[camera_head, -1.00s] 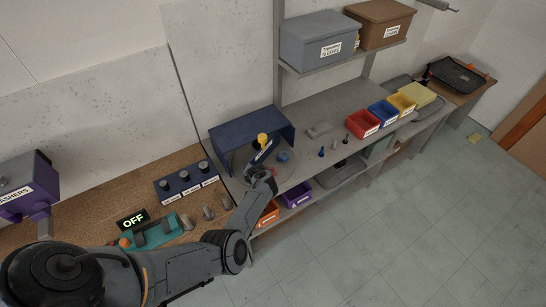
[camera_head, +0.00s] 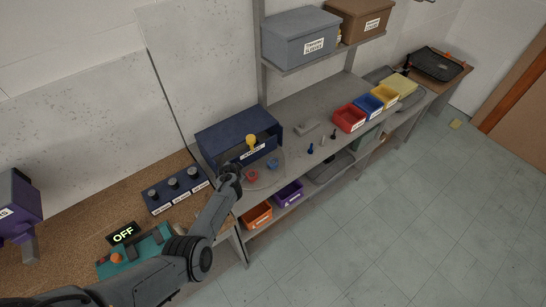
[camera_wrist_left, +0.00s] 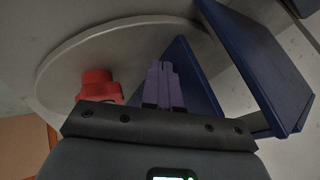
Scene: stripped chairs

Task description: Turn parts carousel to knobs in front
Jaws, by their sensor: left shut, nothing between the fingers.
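The parts carousel is a round grey turntable (camera_head: 267,183) partly under a blue hood (camera_head: 238,133). A yellow knob (camera_head: 251,140) stands on top of its upright blue divider (camera_head: 258,152), whose white label I cannot read. Red parts (camera_head: 252,176) lie on the turntable's front side. My left gripper (camera_head: 236,168) is at the turntable's left front edge. In the left wrist view its purple fingers (camera_wrist_left: 165,86) are shut and empty, beside the blue divider (camera_wrist_left: 194,78); I cannot tell whether they touch it. A red part (camera_wrist_left: 97,84) is left of the fingers. My right gripper is not in view.
A switch box with black knobs (camera_head: 173,185) is left of the carousel, near an "OFF" display (camera_head: 123,233). Small pegs (camera_head: 311,148) stand to the right, before red, blue and yellow bins (camera_head: 349,118). Orange (camera_head: 256,217) and purple bins (camera_head: 288,194) sit below.

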